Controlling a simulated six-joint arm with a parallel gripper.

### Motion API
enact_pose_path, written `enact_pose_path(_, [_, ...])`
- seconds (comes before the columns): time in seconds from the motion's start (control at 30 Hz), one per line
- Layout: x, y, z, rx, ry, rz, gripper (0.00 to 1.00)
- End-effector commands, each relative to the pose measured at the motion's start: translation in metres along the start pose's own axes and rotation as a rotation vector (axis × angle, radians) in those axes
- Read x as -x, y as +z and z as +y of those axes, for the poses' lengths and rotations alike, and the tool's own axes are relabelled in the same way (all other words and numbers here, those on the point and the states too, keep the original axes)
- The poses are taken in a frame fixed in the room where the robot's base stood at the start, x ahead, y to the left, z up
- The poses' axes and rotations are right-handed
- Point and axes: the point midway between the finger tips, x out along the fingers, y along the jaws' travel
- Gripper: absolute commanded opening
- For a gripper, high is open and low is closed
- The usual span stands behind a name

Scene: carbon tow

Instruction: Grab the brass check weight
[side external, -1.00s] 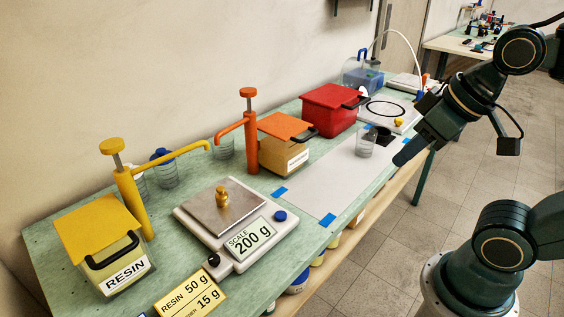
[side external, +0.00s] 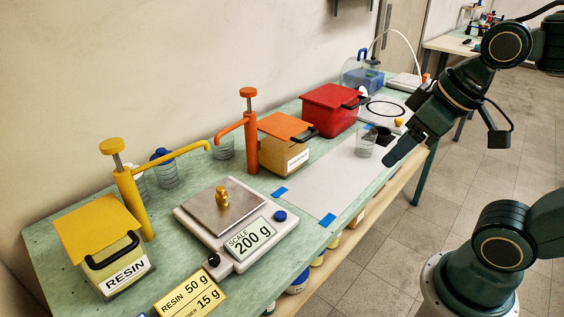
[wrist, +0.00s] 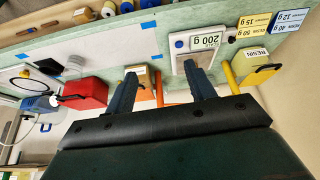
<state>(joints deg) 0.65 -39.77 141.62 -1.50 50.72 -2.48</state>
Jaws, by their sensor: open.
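The brass check weight (side external: 222,196) stands upright on the metal pan of the scale (side external: 257,237), whose display reads 200 g, in the side view. My gripper (side external: 390,158) is well to the right of it, over the far right part of the bench near the clear cup. In the wrist view my gripper (wrist: 160,70) has its two fingers spread apart with nothing between them. The scale (wrist: 180,43) shows there beyond the right finger. I cannot make out the weight in that view; the finger may cover it.
A yellow resin pump (side external: 130,200) and an orange pump (side external: 250,135) stand behind the scale, their spouts reaching over the bench. A red box (side external: 328,110) and a clear cup (side external: 365,145) stand farther right. A pale sheet (side external: 315,185) lies mostly clear.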

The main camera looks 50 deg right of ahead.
Motion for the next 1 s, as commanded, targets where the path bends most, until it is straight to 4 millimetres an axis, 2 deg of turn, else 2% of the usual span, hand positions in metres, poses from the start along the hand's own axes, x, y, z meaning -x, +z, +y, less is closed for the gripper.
enact_pose_path(0.27, [-0.020, -0.041, -0.004, 0.157, -0.046, -0.038, 0.55])
enact_pose_path(0.47, [-0.042, -0.073, -0.007, 0.285, -0.097, -0.061, 0.55])
enact_pose_path(0.77, [-0.086, -0.116, -0.007, 0.468, -0.188, -0.075, 0.55])
enact_pose_path(1.0, [-0.129, -0.143, -0.005, 0.598, -0.269, -0.071, 0.55])
